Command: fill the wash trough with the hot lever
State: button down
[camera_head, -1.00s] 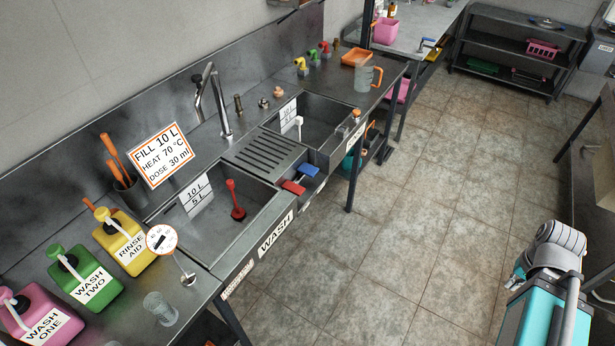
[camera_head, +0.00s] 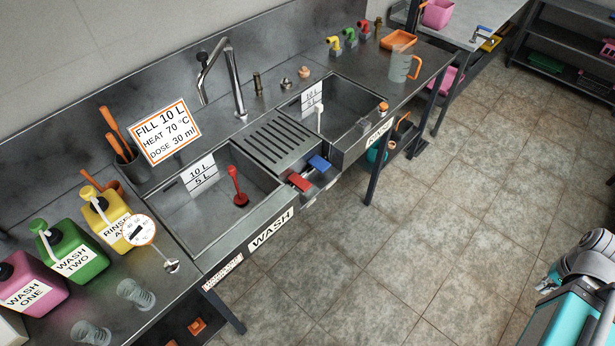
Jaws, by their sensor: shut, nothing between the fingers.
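The wash trough (camera_head: 262,222), labelled WASH, has a bare grey floor with no water that I can see. A red upright plug (camera_head: 238,188) stands in it, and a 10 L / 5 L level plate (camera_head: 199,173) is on its back wall. The red lever (camera_head: 299,181), the hot one by its colour, sits on the front panel right of the trough, beside the blue lever (camera_head: 319,163). The tall tap (camera_head: 235,83) stands behind. My gripper (camera_head: 546,283) is small and partly hidden at the lower right, shut and empty, far from the levers.
A sign (camera_head: 166,132) reads FILL 10 L, HEAT 70 °C, DOSE 30 ml. Several bottles (camera_head: 70,252), a thermometer (camera_head: 140,230) and clear cups stand left. A second trough (camera_head: 345,108) and a jug (camera_head: 402,66) are right. The tiled floor (camera_head: 420,225) before the counter is clear.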

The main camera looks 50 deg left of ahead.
aim_at(295, 179)
jog(key=u, duration=1.95)
